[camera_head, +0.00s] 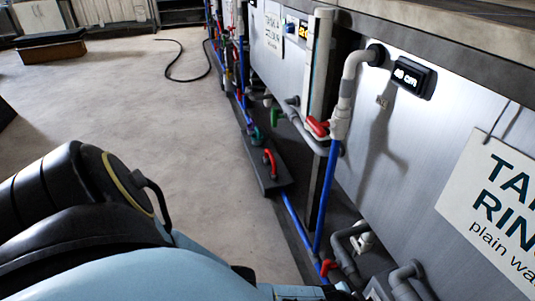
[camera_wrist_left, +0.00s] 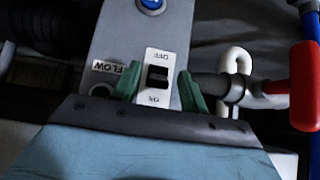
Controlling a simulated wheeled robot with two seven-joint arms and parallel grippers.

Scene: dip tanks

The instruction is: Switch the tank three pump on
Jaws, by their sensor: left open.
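In the left wrist view a grey box (camera_wrist_left: 120,40) bears a white switch plate (camera_wrist_left: 152,101) with a black rocker switch (camera_wrist_left: 157,76). The plate's lettering is upside down: OFF at the top, ON at the bottom. I cannot tell which way the rocker is set. A label reading FLOW (camera_wrist_left: 107,67) is beside the plate. My left gripper (camera_wrist_left: 160,84) is open. Its two green fingers stand on either side of the rocker with nothing held. I cannot tell whether they touch the plate. My right gripper is in neither view.
A red-handled valve (camera_wrist_left: 302,85) and a grey pipe (camera_wrist_left: 210,86) lie right of the switch. A blue round part (camera_wrist_left: 152,4) is above it. In the head view a tank sign (camera_head: 503,213), partly cut off, and a display (camera_head: 412,78) are on the tank wall. Open floor (camera_head: 140,100) lies left.

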